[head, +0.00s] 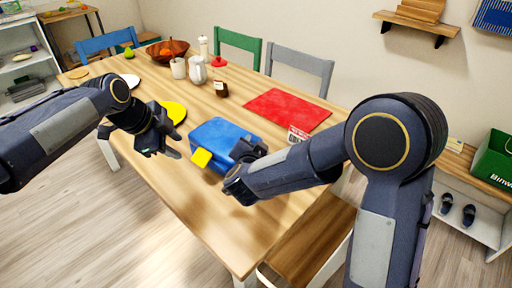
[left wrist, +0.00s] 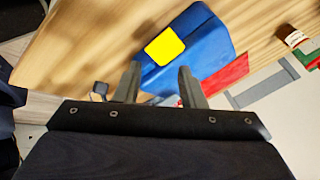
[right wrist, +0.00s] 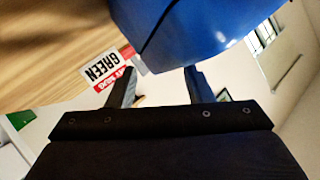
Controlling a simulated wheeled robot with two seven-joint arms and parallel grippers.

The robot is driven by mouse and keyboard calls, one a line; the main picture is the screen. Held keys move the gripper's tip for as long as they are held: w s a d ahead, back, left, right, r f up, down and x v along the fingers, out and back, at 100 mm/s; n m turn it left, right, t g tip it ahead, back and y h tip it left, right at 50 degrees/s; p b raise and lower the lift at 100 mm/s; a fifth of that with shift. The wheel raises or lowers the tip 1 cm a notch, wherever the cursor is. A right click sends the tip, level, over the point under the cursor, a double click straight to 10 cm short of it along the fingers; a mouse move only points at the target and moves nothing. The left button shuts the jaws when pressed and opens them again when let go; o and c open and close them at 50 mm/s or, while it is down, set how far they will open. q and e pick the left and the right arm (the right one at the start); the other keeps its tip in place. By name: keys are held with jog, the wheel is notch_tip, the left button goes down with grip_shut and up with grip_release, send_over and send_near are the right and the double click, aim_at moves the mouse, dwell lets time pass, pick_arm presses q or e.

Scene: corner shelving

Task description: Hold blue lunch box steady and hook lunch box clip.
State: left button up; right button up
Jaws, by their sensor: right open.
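The blue lunch box (head: 228,133) stands on the wooden table near its front edge. Its yellow clip (head: 201,157) is on the side facing me and seems to stick out; I cannot tell whether it is hooked. My left gripper (head: 163,152) is open and empty, left of the box and apart from it. In the left wrist view the clip (left wrist: 165,47) lies beyond the fingers. My right gripper (head: 248,151) is at the box's right side, partly hidden by its own arm. In the right wrist view its open fingers (right wrist: 159,74) have the blue box (right wrist: 185,30) just beyond them.
A yellow plate (head: 173,112) is behind my left gripper. A jar (head: 221,89), teapot (head: 197,72) and bowl (head: 167,50) stand farther back. A bench (head: 310,240) is at front right.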

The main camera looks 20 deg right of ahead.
jog(key=shift+s, duration=0.1)
grip_shut()
pick_arm(q)
jog(key=shift+s, duration=0.15)
pick_arm(e)
jog(key=shift+s+f, duration=0.1)
